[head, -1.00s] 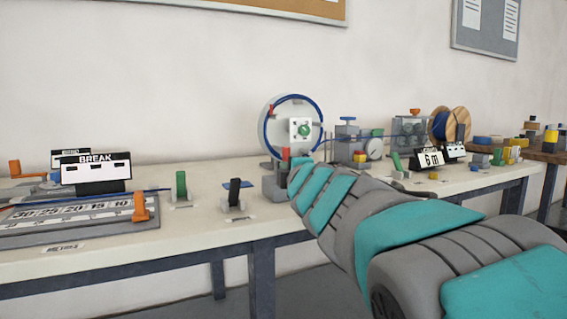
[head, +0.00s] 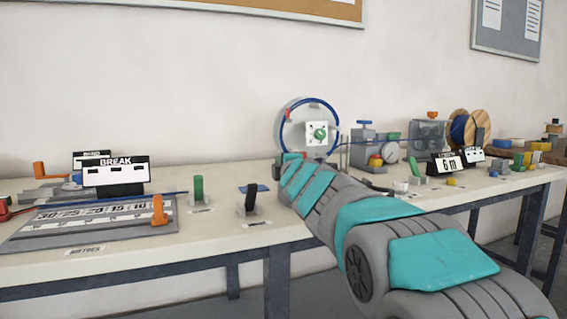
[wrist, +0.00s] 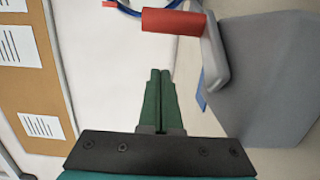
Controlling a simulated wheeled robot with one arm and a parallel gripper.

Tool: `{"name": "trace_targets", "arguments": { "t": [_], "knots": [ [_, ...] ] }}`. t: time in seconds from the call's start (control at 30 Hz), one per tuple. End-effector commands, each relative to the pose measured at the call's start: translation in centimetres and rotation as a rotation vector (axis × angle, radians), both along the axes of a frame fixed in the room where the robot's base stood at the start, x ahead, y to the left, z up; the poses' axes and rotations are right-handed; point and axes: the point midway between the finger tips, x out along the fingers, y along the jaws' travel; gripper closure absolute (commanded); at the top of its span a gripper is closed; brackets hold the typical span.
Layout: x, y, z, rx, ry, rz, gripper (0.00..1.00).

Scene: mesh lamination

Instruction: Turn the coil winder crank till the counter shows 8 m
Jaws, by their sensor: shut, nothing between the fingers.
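The coil winder's round wheel (head: 282,140), with blue wire around its rim, stands at the back middle of the bench in the head view. In the wrist view the crank's red handle (wrist: 176,22) sits on a grey arm (wrist: 214,60) beside a grey block. My gripper (wrist: 159,72) has its green fingers shut and empty, below the red handle and apart from it in the picture. In the head view my arm hides the gripper and most of the crank. The small counter sign (head: 448,164) appears to read 8 m.
A BREAK sign (head: 115,172) and a measuring board (head: 90,226) stand at the left of the bench. A meter device (head: 375,150) and a wooden spool (head: 482,128) stand to the right.

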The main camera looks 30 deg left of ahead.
Motion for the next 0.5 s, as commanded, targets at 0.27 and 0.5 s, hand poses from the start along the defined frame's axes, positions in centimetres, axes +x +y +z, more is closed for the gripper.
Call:
{"name": "trace_targets", "arguments": {
  "t": [0.27, 0.5],
  "knots": [
    [1.6, -2.0, 0.1, 0.004, 0.002, 0.0, 1.0],
    [2.1, -3.2, 0.0, 0.001, 0.0, 0.001, 1.0]
  ]
}}
